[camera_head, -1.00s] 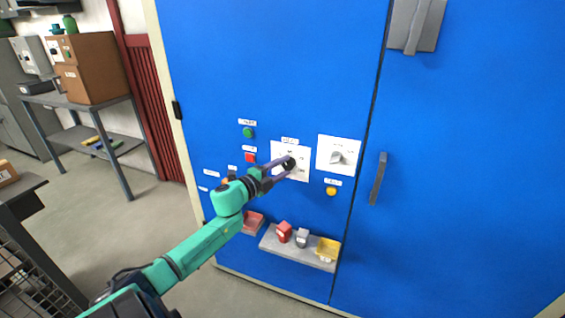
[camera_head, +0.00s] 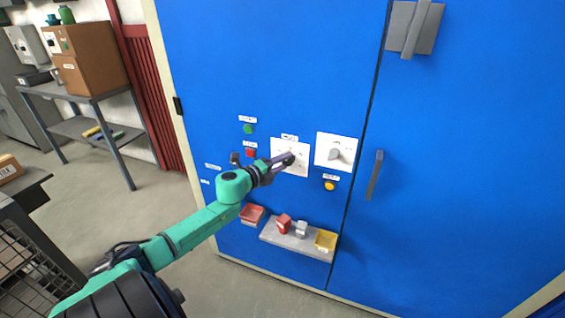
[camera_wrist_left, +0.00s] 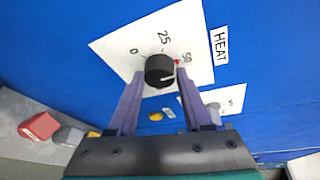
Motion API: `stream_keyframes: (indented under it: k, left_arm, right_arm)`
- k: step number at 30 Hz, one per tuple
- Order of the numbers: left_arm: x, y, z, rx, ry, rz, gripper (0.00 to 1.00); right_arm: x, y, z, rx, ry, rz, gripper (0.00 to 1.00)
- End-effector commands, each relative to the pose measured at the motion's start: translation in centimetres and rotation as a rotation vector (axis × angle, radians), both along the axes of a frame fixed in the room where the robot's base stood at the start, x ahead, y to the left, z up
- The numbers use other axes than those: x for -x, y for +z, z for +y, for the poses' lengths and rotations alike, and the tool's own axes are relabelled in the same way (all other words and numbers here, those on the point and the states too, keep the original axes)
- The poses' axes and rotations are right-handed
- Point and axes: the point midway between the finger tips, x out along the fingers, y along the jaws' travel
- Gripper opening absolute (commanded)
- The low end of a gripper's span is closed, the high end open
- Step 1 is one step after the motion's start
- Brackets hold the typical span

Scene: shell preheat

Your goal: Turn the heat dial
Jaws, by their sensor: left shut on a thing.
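The heat dial (camera_wrist_left: 158,70) is a black round knob on a white plate (camera_wrist_left: 110,45) marked 0, 25 and 50, with a HEAT label (camera_wrist_left: 220,45) beside it. A red mark sits by the 50, and a pale line shows low on the knob. My left gripper (camera_wrist_left: 160,85) is shut on the dial, one finger on each side of it. In the head view the left gripper (camera_head: 284,160) reaches the white plate (camera_head: 300,168) on the blue cabinet and partly hides it. My right gripper is out of view.
A second white plate with a grey knob (camera_head: 335,154) is just right. Green (camera_head: 248,129), red (camera_head: 250,153) and yellow (camera_head: 329,186) buttons surround the plates. Below, a grey shelf (camera_head: 284,238) holds small red, grey and yellow items. A door handle (camera_head: 375,175) stands further right.

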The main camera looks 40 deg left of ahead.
Motion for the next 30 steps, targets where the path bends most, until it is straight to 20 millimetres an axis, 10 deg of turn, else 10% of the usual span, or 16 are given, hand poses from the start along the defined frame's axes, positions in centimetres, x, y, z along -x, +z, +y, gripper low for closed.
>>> stream_keyframes:
  k: [5,6,8,20,30]
  left_arm:
    - [0.0,-0.2,0.0,0.001,0.000,0.003,0.00]
    - [0.0,-0.2,0.0,0.001,0.000,0.003,0.61]
    - [0.0,-0.2,0.0,0.002,0.000,0.003,0.79]
    - [0.4,0.0,0.0,0.003,0.000,0.001,0.79]
    - [6.0,0.8,0.0,0.003,0.000,0.006,0.79]
  right_arm:
    - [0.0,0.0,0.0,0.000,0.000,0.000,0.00]
    - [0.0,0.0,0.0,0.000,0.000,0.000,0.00]
    - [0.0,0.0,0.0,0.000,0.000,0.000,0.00]
    - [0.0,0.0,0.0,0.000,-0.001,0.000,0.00]
    - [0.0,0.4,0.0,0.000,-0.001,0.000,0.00]
